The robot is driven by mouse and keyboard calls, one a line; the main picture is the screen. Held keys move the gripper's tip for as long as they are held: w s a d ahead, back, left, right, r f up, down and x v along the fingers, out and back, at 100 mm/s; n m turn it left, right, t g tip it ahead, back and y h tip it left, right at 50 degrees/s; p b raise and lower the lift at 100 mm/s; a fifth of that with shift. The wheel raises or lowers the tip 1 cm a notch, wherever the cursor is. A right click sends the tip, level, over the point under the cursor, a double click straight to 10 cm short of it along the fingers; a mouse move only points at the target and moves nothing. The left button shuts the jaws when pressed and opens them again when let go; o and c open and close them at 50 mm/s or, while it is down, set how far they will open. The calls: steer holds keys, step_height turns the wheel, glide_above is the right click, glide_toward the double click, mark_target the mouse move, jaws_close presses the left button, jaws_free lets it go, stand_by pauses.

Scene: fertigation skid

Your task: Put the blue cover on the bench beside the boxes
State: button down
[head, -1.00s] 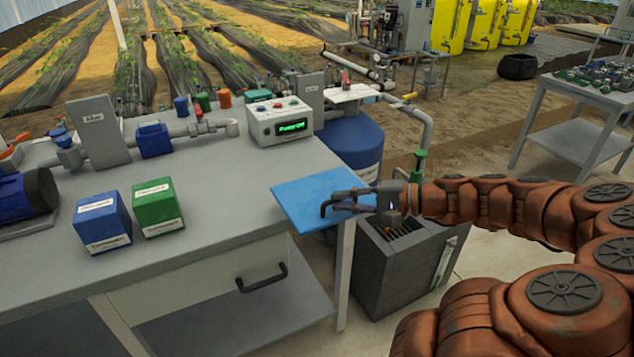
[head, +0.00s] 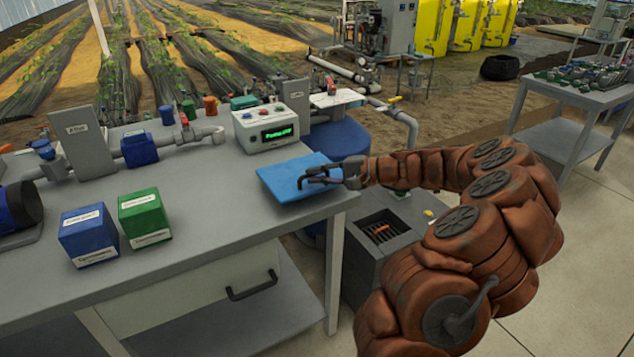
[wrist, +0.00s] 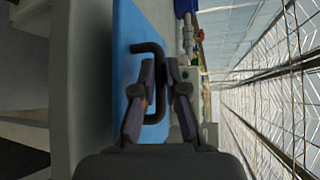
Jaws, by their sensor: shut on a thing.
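The blue cover (head: 285,178) is a flat square panel with a dark bent handle. It is level at the right end of the grey bench (head: 205,205), and I cannot tell whether it touches the top. My gripper (head: 318,177) is shut on the cover's handle. In the wrist view my gripper (wrist: 158,95) has its fingers on either side of the dark handle, with the blue cover (wrist: 128,40) beyond. The boxes, one blue (head: 88,236) and one green (head: 145,218), stand side by side on the bench, left of the cover.
A control box (head: 268,127) with a lit display stands behind the cover. Pipework with a blue valve (head: 140,150) runs along the bench's back. A grey pit box (head: 382,232) with an open top stands right of the bench. Bare bench lies between the green box and the cover.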

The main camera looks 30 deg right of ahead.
steer(key=shift+w+d+f, duration=0.1)
steer(key=shift+w+d, duration=0.1)
steer(key=shift+w, duration=0.25)
steer(key=shift+w+d, duration=0.15)
steer(key=shift+w, duration=0.3)
step_height(320, 180, down, 3)
steer(key=shift+s+f, duration=0.1)
steer(key=shift+f, duration=0.1)
steer(key=c, duration=1.2)
jaws_free()
